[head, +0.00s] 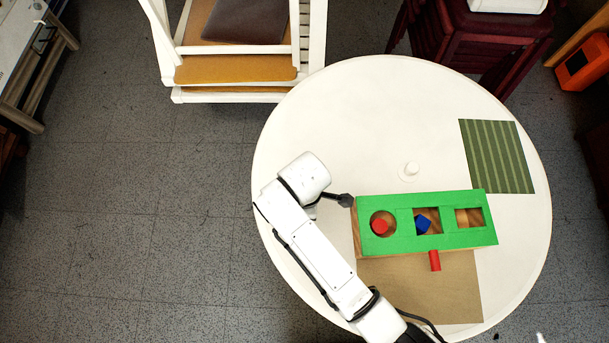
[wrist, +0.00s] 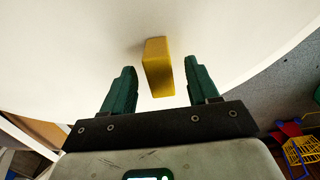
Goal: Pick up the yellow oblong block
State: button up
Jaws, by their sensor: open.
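The yellow oblong block (wrist: 158,68) shows in the wrist view, over the white table top. My gripper (wrist: 160,65) is open, with one dark green finger on each side of the block. A gap shows between the block and each finger, so neither visibly touches it. In the head view the block is not visible, and my white arm covers the left part of the table. I cannot make out the fingers there.
A green-topped wooden box (head: 448,241) with three openings stands right of my arm; a red piece and a blue piece (head: 423,223) show in it. A red cylinder (head: 434,260) is at its front. A white knob (head: 409,170) and striped green mat (head: 496,156) lie beyond.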

jog(key=shift+f, duration=1.5)
jog(key=c, duration=1.1)
